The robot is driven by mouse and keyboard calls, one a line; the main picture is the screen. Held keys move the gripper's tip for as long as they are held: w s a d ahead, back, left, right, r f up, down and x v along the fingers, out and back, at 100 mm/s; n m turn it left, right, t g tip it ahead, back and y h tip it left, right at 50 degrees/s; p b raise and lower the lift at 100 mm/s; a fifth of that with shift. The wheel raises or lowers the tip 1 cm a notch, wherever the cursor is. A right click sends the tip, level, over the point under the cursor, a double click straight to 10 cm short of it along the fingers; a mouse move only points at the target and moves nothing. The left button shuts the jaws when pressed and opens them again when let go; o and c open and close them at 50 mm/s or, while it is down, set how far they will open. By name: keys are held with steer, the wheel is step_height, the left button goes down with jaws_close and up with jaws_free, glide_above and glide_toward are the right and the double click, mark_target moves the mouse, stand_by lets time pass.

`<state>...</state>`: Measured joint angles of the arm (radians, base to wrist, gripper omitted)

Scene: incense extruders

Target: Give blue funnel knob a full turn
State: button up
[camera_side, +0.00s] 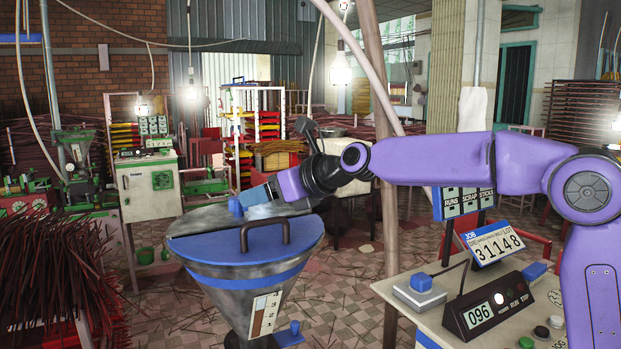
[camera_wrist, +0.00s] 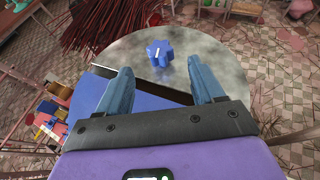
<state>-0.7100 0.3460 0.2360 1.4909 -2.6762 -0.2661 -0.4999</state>
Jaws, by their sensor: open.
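The blue funnel knob (camera_wrist: 160,53) is a lobed knob with a white mark, on the grey metal top of the funnel (camera_wrist: 215,60). In the side view the knob (camera_side: 235,206) shows at the far left end of my gripper (camera_side: 246,198), above the funnel (camera_side: 238,298). In the wrist view my gripper (camera_wrist: 160,72) is open. Its two blue fingers stand apart, with the knob centred just beyond their tips in the picture. I see no contact with the knob. The funnel's blue lid (camera_side: 220,243) carries a dark arched handle (camera_side: 265,222).
A smaller blue part (camera_side: 294,328) sits low on the funnel. Dark red sticks (camera_side: 60,265) are heaped at left.

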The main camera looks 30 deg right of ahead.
mark_target(238, 200)
steer(key=v, duration=1.1)
steer(key=shift+w, duration=0.1)
steer(key=w, duration=0.1)
steer(key=w+d+f+n+g, duration=0.1)
steer(key=w+d+g+y, duration=0.1)
steer(key=shift+w+f+n, duration=0.3)
steer(key=w+d+n+g+y, duration=0.2)
steer(key=w+n, duration=0.1)
steer(key=shift+d+r+y, duration=0.15)
steer(key=shift+r+y, duration=0.05)
steer(key=shift+y, duration=0.2)
steer(key=shift+w+d+r+n+g+y, duration=0.25)
steer(key=shift+d+r+n+g+y, duration=0.15)
steer(key=shift+n+y, duration=0.2)
steer(key=shift+w+a+f, duration=0.2)
steer(key=shift+a, duration=0.15)
steer(key=x, duration=1.6)
steer(key=shift+a+f, duration=0.1)
steer(key=shift+a, duration=0.1)
steer(key=c, duration=1)
